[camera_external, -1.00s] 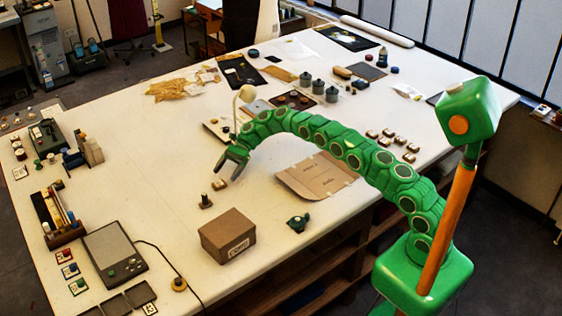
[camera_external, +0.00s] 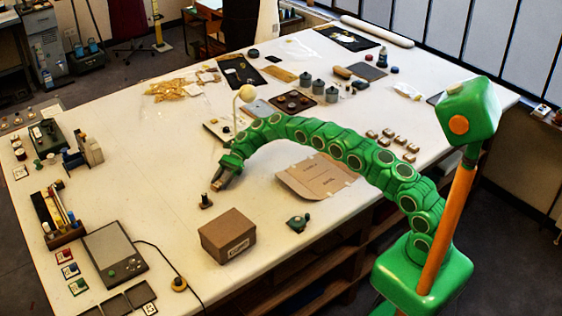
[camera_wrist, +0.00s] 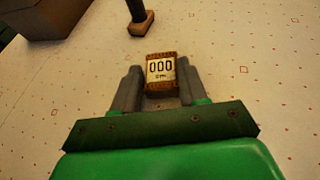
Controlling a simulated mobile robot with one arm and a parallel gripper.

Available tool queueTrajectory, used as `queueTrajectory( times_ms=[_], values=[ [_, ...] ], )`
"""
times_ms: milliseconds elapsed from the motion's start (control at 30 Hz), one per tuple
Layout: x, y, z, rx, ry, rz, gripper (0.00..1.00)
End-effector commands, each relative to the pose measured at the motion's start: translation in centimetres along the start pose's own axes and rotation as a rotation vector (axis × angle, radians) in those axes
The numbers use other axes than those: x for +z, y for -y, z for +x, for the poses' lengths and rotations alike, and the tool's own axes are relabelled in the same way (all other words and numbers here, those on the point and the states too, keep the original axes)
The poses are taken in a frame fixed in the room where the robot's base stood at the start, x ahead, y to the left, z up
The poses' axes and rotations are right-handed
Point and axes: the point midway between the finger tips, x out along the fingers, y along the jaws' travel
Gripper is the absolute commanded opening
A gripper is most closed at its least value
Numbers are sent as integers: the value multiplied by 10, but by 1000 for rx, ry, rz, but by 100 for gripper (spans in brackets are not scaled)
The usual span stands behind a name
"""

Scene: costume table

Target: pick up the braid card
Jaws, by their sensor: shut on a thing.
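The braid card is a small brown block with a white label reading 000 (camera_wrist: 161,72) in the wrist view. It lies between the two grey fingers of my gripper (camera_wrist: 159,80), which is shut on it. In the external view my gripper (camera_external: 219,181) is low at the table top, in the middle of the table, with the card (camera_external: 216,187) at its fingertips. Whether the card is touching the table or just clear of it, I cannot tell. The inner faces of the fingers are partly hidden by the card.
A small wooden-based post (camera_external: 206,203) stands just in front of the card and shows in the wrist view (camera_wrist: 141,25). A cardboard box (camera_external: 228,238) is nearer the front edge. A flat cardboard sheet (camera_external: 318,177) lies to the right. The table left of my gripper is clear.

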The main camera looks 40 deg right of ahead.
Motion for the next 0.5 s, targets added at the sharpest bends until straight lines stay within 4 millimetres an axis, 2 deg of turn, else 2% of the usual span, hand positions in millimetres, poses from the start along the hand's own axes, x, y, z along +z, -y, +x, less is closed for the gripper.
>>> queueTrajectory(
  times_ms=[33,100,367,500],
  values=[
    [0,0,0,0,0,0,24],
    [0,0,0,0,0,0,14],
    [1,0,0,0,0,0,13],
    [8,0,-3,1,0,-1,13]
  ],
)
